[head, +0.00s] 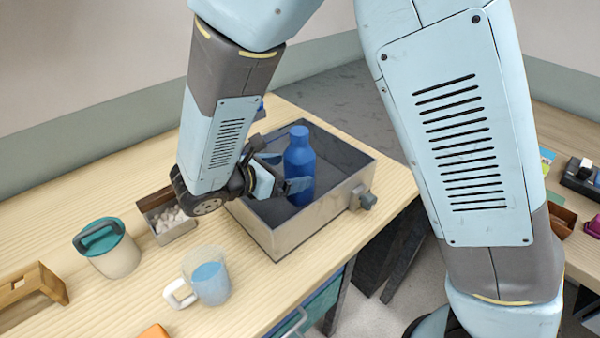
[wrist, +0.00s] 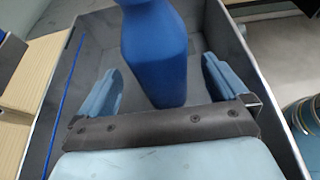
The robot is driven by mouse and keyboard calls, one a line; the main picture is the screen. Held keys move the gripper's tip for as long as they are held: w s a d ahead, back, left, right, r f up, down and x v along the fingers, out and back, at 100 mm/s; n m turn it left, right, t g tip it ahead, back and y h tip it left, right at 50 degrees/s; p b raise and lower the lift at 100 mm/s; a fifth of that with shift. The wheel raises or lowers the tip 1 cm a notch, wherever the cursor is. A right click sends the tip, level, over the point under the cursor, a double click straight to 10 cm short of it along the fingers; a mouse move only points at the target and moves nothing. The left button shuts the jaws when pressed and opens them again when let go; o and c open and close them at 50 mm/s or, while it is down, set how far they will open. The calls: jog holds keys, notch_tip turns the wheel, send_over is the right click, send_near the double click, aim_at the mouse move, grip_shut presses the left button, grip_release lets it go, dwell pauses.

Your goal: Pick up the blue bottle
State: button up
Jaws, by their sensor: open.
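The blue bottle (head: 300,165) stands upright inside a grey metal sink-like box (head: 275,236) on the wooden table. In the wrist view the bottle (wrist: 155,50) is between the two fingers, with its top cut off by the frame edge. My gripper (head: 283,172) is open and reaches into the box from the left, beside the bottle. In the wrist view my gripper (wrist: 160,90) has one finger on each side of the bottle, with a visible gap on both sides.
A clear mug (head: 208,280), a teal-lidded container (head: 110,250) and a small box of pale pebbles (head: 170,218) stand left of the metal box. A wooden stand (head: 30,285) is at the far left.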

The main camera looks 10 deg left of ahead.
jog(key=x, duration=0.4)
jog(key=shift+w+d+f, duration=0.1)
jog(key=shift+w+f, duration=0.1)
jog(key=shift+f, duration=0.05)
jog(key=c, duration=1.5)
